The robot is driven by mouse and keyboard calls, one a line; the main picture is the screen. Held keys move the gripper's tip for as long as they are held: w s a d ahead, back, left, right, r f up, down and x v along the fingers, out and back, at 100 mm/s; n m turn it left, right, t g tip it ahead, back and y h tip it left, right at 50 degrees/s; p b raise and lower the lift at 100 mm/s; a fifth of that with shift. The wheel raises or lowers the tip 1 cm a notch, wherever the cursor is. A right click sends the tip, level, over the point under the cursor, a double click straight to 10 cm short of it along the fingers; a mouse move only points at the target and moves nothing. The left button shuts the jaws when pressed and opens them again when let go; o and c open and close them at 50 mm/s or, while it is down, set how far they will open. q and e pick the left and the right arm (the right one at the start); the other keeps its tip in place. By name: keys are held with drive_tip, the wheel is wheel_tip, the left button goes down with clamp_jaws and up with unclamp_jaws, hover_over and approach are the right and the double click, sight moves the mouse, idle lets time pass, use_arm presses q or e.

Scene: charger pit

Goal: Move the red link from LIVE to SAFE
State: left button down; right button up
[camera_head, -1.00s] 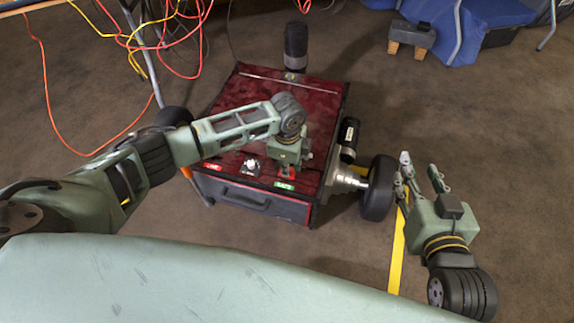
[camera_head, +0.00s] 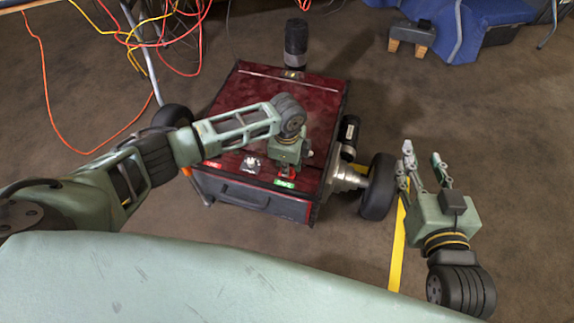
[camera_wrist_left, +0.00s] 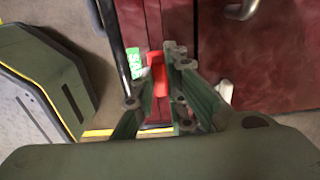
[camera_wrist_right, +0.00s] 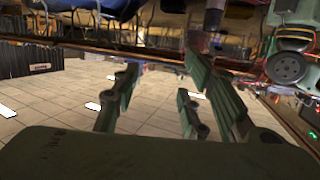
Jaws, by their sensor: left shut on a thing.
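The red link (camera_head: 287,173) is at the front right of the dark red box's top (camera_head: 312,105), right behind the green SAFE label (camera_head: 284,183). My left gripper (camera_head: 287,167) points down and is shut on it. In the left wrist view the red link (camera_wrist_left: 158,79) shows between the fingers, beside the green SAFE label (camera_wrist_left: 134,64). Whether it is fully seated is hidden. The red LIVE label (camera_head: 212,164) is at the box's front left. My right gripper (camera_head: 424,172) is open and empty, right of the box; its spread fingers show in the right wrist view (camera_wrist_right: 150,95).
A metal fitting (camera_head: 250,164) stands between the labels. A black wheel (camera_head: 378,187) and a silver hub (camera_head: 347,178) stick out at the box's right. A black cylinder (camera_head: 296,42) stands behind the box. Orange and yellow cables (camera_head: 150,35) hang at the upper left.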

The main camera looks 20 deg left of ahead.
use_arm(q)
drive_tip(key=shift+f, duration=0.25)
use_arm(e)
drive_tip(key=shift+w+a+r+t, duration=0.1)
drive_tip(key=shift+r+t, duration=0.2)
drive_tip(key=shift+r, duration=0.1)
use_arm(q)
drive_tip(key=c, duration=1.7)
unclamp_jaws()
use_arm(e)
drive_tip(key=shift+r, duration=0.15)
drive_tip(key=shift+w, duration=0.1)
use_arm(q)
wheel_tip(320, 180, up, 12)
drive_tip(key=shift+f, duration=0.1)
